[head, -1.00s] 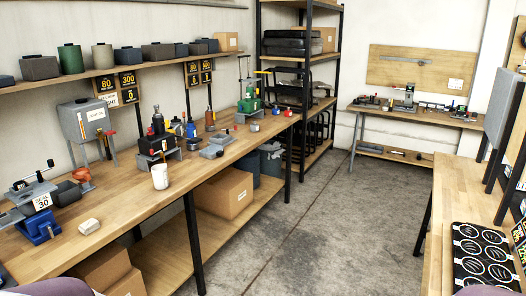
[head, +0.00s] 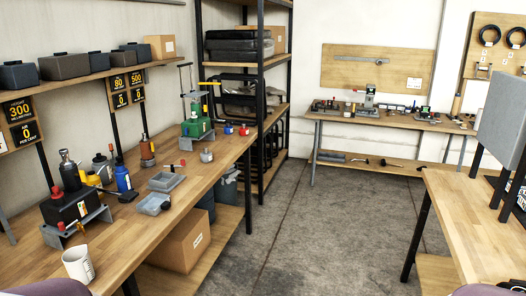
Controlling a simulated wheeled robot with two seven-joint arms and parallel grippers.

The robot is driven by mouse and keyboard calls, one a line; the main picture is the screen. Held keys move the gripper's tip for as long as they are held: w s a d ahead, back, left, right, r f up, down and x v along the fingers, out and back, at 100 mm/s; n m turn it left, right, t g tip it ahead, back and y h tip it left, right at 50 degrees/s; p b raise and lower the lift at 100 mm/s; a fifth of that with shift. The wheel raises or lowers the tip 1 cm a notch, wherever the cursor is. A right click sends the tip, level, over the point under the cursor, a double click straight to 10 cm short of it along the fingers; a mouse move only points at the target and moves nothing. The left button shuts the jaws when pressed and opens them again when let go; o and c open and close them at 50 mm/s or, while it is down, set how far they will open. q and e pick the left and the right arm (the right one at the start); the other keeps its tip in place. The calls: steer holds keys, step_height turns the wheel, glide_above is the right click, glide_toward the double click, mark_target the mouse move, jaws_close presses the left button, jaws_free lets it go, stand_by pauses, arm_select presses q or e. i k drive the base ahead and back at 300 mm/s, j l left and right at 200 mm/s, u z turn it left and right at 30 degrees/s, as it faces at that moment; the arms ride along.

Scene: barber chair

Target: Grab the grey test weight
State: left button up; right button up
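A small grey cylindrical piece with a knob (head: 206,156) stands on the left workbench (head: 222,160), in front of a green-based press (head: 196,125). It looks like a test weight, but it is too small to be sure. Neither gripper is in view; only purple-grey parts of my own arms show at the bottom corners.
A white mug (head: 78,264), a blue bottle (head: 123,179) and grey trays (head: 166,181) stand on the left bench. A black shelving rack (head: 264,100) stands beyond it. The concrete floor (head: 310,225) is clear between the left bench and the right table (head: 475,205).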

mark_target(206, 156)
steer(key=i+l, duration=0.15)
steer(key=i, duration=1.05)
steer(key=i+l+z, duration=0.1)
steer(key=i, duration=1.1)
